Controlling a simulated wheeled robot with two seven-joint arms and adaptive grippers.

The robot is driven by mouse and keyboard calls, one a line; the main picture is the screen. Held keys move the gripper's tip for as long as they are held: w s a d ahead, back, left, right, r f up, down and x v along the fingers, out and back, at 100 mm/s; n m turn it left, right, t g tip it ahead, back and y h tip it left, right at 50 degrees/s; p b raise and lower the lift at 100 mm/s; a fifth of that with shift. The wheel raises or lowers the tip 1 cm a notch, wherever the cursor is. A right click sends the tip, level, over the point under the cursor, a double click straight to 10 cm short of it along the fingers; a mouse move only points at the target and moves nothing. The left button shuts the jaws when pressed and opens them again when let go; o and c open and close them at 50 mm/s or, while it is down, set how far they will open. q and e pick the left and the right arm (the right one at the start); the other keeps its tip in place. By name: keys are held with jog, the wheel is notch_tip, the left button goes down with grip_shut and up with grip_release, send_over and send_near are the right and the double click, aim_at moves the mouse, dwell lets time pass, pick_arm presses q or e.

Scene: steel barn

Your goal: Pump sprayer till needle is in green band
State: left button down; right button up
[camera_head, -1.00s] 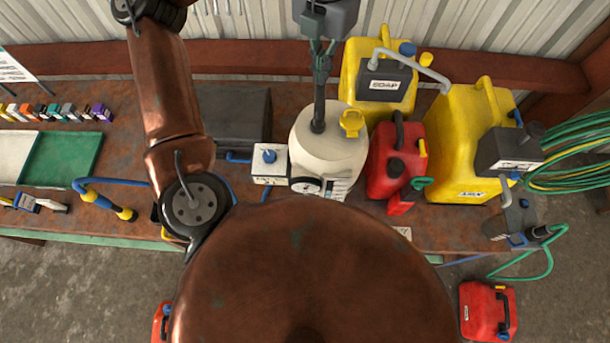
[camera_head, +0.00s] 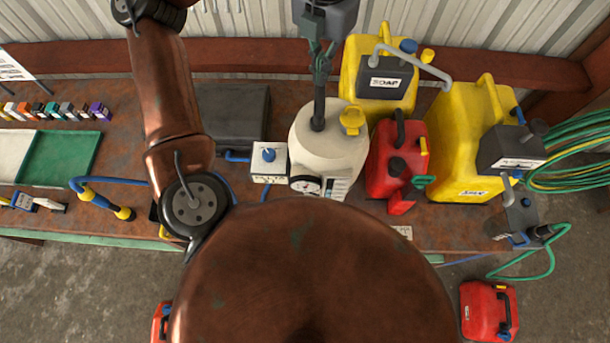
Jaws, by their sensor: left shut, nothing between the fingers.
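The sprayer (camera_head: 333,147) is a cream tank with a yellow cap, upright on the rusty bench. A round gauge (camera_head: 305,186) sits low on its front; its needle and green band are too small to read. A black pump rod (camera_head: 318,110) rises from the tank top. My left gripper (camera_head: 321,62) is at the top of the view, directly above the tank at the upper end of the rod. It is shut with nothing between its fingers; whether it touches the pump handle I cannot tell. My right gripper is not in view.
A white box with a blue knob (camera_head: 268,160) stands left of the sprayer. A red can (camera_head: 390,175) and yellow jugs (camera_head: 452,160) crowd its right. A dark case (camera_head: 232,115) and a green tray (camera_head: 62,158) lie left. My copper arm parts hide the bench front.

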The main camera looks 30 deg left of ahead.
pick_arm(q)
jog(key=shift+f+b, duration=0.95)
jog(key=shift+f, duration=0.55)
jog(key=shift+r+p, duration=2.65)
jog(key=shift+r, duration=0.9)
notch_tip(320, 180, up, 5)
jog(key=p, duration=0.4)
